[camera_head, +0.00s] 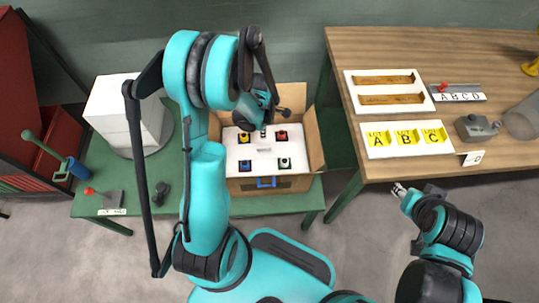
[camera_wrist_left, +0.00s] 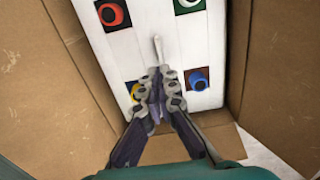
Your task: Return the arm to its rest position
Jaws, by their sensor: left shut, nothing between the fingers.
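My left arm (camera_head: 208,190) reaches up over the green table and bends down toward an open cardboard box (camera_head: 315,140). My left gripper (camera_head: 264,128) is shut and empty above the white insert (camera_head: 262,162) in the box. In the left wrist view the closed fingers (camera_wrist_left: 160,82) point at the insert, and a thin pale strip shows just beyond their tips. The insert holds a red piece (camera_head: 282,136), a yellow piece (camera_head: 244,138), a blue piece (camera_head: 245,166) and a green-based piece (camera_head: 285,163). My right gripper (camera_head: 398,188) hangs beside the wooden table; its finger opening is too small to tell.
The box walls stand close around my left gripper. A white round-based object (camera_head: 120,110) and a red-knobbed lever (camera_head: 105,197) are on the green table (camera_head: 160,215). The wooden table (camera_head: 440,60) carries a tray (camera_head: 380,90) and a yellow A-B-C holder (camera_head: 405,138).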

